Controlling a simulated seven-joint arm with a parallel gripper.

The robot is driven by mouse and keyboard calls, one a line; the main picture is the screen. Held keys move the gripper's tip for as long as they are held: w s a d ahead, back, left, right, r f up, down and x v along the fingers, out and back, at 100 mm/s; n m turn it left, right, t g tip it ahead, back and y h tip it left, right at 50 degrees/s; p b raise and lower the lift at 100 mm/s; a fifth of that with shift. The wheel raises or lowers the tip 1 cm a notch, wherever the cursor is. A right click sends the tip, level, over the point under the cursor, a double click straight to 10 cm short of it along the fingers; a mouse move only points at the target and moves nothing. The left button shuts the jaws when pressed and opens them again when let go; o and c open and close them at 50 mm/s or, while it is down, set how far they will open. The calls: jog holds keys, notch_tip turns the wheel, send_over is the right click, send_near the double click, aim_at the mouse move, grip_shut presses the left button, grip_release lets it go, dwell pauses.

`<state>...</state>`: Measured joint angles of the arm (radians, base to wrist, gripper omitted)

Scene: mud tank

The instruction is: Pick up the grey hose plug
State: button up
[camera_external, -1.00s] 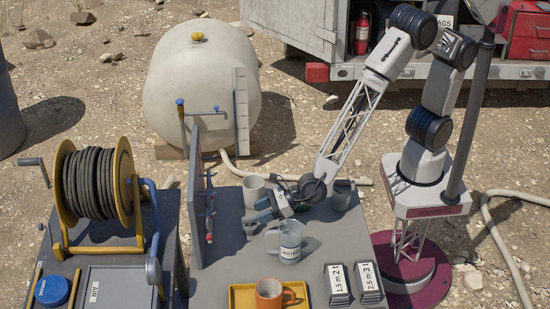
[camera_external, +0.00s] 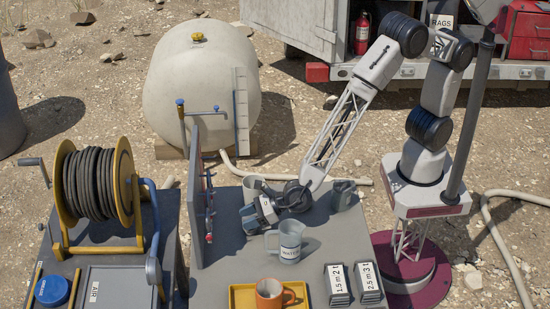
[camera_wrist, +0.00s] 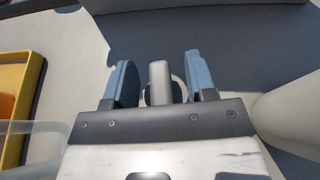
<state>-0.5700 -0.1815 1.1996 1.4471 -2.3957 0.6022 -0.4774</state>
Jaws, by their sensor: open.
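My gripper (camera_external: 252,217) is low over the grey tabletop, among the mugs, and points down and to the left. In the wrist view my gripper (camera_wrist: 160,78) is open, with one blue-grey finger on each side of a small grey upright piece, which looks like the grey hose plug (camera_wrist: 158,80). The plug stands between the fingers, and a gap shows on at least the left side. Its lower part is hidden by the gripper body. In the external view I cannot make out the plug; the gripper covers that spot.
A WATER mug (camera_external: 290,243) stands close in front of the gripper. Grey mugs stand behind it (camera_external: 253,184) and to its right (camera_external: 343,194). An upright panel (camera_external: 195,205) rises to the left. A yellow tray (camera_external: 238,298) holds an orange mug (camera_external: 268,295).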

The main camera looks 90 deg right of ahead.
aim_at(248, 217)
dwell(0.5)
grip_shut()
jog(key=shift+r, duration=0.15)
jog(key=shift+r, duration=1.45)
jog(key=shift+s+d+r, duration=0.15)
jog(key=shift+s+r, duration=0.05)
jog(key=shift+r, duration=0.05)
jog(key=s+d, duration=0.3)
jog(key=s, duration=0.4)
jog(key=s+d+r, duration=0.1)
jog(key=s+d, duration=0.3)
jog(key=s, duration=0.2)
jog(key=shift+s+r, duration=0.15)
jog(key=shift+s, duration=0.25)
